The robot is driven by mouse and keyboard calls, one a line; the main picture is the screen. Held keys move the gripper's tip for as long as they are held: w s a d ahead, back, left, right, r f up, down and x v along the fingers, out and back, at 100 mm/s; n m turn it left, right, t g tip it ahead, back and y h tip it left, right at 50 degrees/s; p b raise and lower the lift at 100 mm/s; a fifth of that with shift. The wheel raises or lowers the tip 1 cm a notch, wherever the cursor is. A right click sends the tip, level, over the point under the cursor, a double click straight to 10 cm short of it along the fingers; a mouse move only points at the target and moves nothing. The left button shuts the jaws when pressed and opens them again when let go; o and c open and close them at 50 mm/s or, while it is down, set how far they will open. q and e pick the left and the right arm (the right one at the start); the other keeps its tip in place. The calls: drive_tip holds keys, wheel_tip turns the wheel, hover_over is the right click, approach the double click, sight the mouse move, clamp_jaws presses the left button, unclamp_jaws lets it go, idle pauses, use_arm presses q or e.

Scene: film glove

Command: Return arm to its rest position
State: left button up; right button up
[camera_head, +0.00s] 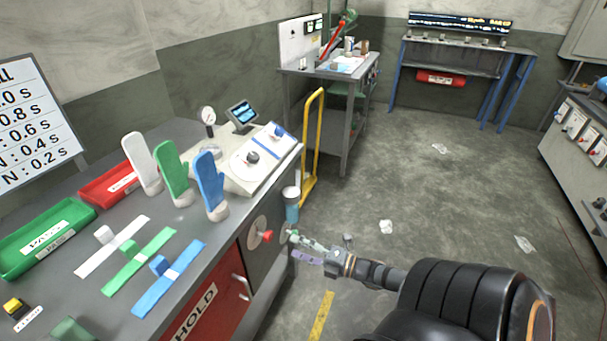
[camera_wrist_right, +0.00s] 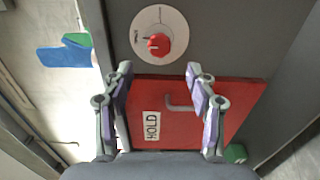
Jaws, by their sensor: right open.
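My right gripper (camera_head: 297,247) reaches in from the lower right in the head view. It is open, with nothing between its fingers, in front of the bench's side and right of the red knob (camera_head: 266,236). In the right wrist view, the two fingers of the right gripper (camera_wrist_right: 160,75) are spread apart. Between and beyond them show the red knob (camera_wrist_right: 158,44) on its white dial and the red HOLD door (camera_wrist_right: 185,95) with a handle. The gap between fingers and panel is hard to judge. My left gripper is not in view.
The grey bench (camera_head: 232,235) carries white, green (camera_head: 173,172) and blue (camera_head: 211,182) upright gloves, matching flat strips, a red tray (camera_head: 108,184) and a green PASS tray (camera_head: 45,236). A yellow rail (camera_head: 312,145) stands behind. The floor (camera_head: 450,200) at right is mostly clear, with scattered scraps.

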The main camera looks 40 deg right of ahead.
drive_tip(key=shift+v, duration=0.85)
drive_tip(key=s+d+f+m+g+h+p, duration=0.1)
drive_tip(key=s+d+f+m+g+h, duration=0.2)
drive_tip(key=f, duration=0.5)
drive_tip(key=s+d+f+m+g+h+p, duration=0.1)
drive_tip(key=s+d+f+m+h, duration=0.2)
drive_tip(key=f+m, duration=0.4)
drive_tip(key=s+d+f+m+g+h+p, duration=0.1)
drive_tip(key=s+d+f+m+g+h, duration=0.2)
drive_tip(key=f, duration=0.6)
drive_tip(key=s+a+f+m+g+p, duration=0.1)
drive_tip(key=s+a+f+m+g, duration=0.3)
drive_tip(key=s+a+f, duration=0.3)
drive_tip(key=s+a+f+m+g+y+p, duration=0.1)
drive_tip(key=s+a+f+m+g, duration=0.3)
drive_tip(key=s+a+f, duration=0.3)
drive_tip(key=s+a+m, duration=0.1)
drive_tip(key=s+a, duration=0.2)
drive_tip(key=s, duration=0.4)
drive_tip(key=shift+s+a, duration=0.2)
